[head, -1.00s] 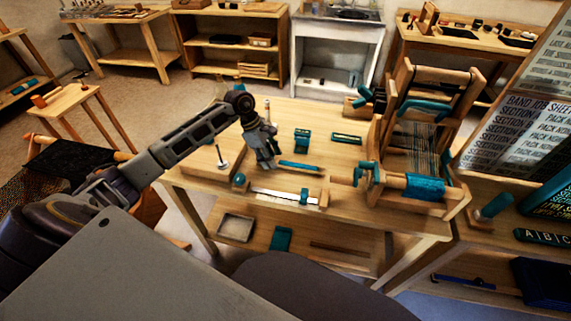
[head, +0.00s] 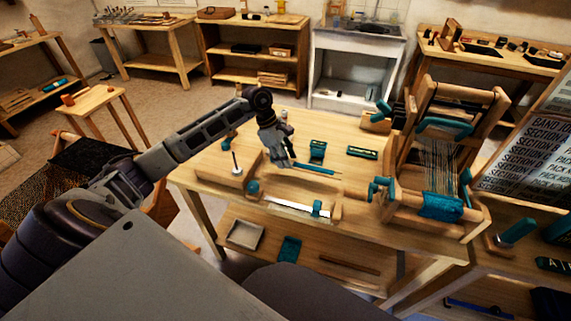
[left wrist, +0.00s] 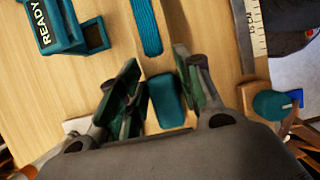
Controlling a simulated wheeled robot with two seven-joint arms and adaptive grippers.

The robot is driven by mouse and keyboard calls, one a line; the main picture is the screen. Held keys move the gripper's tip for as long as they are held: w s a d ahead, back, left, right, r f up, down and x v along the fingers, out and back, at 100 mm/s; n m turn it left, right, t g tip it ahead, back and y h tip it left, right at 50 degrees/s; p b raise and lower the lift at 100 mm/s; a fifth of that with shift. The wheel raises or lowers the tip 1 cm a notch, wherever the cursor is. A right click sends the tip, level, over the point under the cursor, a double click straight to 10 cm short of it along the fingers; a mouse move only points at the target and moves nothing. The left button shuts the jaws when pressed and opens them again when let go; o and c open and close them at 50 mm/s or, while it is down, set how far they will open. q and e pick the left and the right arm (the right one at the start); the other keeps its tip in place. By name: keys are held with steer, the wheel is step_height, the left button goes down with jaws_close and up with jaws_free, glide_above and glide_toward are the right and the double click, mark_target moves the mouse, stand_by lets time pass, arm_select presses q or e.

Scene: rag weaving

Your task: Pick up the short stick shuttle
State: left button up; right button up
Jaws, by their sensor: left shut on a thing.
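The short stick shuttle (head: 315,169) is a thin wooden stick wound with teal yarn, over the middle of the wooden table. My left gripper (head: 285,163) is at its left end. In the left wrist view the teal winding of the shuttle (left wrist: 147,22) points away from the gripper. My left gripper (left wrist: 160,95) has its fingers on both sides of a teal block at the shuttle's near end and is shut on it. Whether the shuttle clears the table is hard to tell. My right gripper is not in view.
A ruler-like bar (head: 290,205) lies along the table's front edge. A teal stand (head: 317,150) marked READY in the wrist view (left wrist: 65,25) is behind the shuttle. An upright spindle (head: 236,165) stands left; a loom (head: 440,160) fills the right side.

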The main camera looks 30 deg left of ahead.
arm_select(q)
steer(key=shift+r, duration=2.9)
steer(key=o, duration=0.5)
jaws_close()
